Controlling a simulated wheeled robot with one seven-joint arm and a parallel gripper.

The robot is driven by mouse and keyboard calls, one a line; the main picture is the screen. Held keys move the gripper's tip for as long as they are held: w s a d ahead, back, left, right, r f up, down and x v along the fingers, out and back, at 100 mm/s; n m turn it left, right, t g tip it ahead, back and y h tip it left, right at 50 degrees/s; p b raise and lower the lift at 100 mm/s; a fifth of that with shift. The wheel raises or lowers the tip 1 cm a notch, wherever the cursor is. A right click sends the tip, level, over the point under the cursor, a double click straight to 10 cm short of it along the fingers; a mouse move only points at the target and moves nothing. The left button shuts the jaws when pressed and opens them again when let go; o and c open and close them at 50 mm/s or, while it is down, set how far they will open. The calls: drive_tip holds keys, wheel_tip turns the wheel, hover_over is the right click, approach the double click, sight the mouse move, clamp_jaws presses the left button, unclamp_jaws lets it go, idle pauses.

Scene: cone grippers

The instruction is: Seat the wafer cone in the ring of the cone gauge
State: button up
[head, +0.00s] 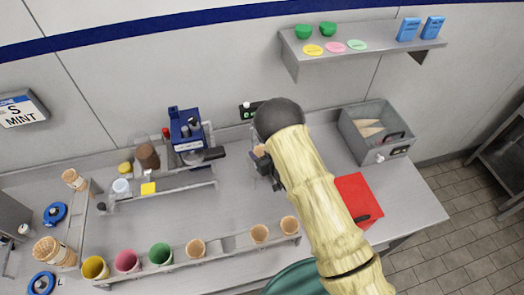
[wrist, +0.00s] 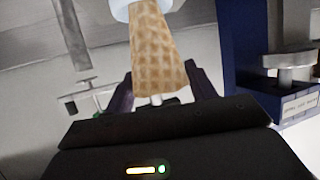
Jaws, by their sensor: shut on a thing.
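My gripper (wrist: 160,95) is shut on the wafer cone (wrist: 157,50), which stands up between the two dark fingers in the wrist view. A white rounded piece (wrist: 145,10) is at the cone's far end; I cannot tell whether they touch. In the head view the gripper (head: 264,165) is mostly hidden behind my arm, and a tan bit of the cone (head: 259,150) shows beside it.
A front rack (head: 215,248) holds colored cups and several wafer cones. A grey bin (head: 367,143) and a red mat (head: 357,200) lie to the right. A wall shelf (head: 365,46) holds green bowls and blue boxes.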

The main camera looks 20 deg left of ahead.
drive_tip(key=shift+f+b, duration=1.05)
drive_tip(key=shift+f, duration=0.2)
drive_tip(key=o, duration=0.8)
drive_tip(key=shift+c, duration=0.2)
drive_tip(key=shift+d, duration=0.1)
drive_tip(key=shift+s+d+r+b, duration=0.2)
drive_tip(key=shift+s+d+b, duration=0.1)
drive_tip(key=shift+s+d, duration=0.1)
drive_tip(key=b+v, duration=0.2)
drive_tip(key=v, duration=1.4)
drive_tip(key=shift+r, duration=0.1)
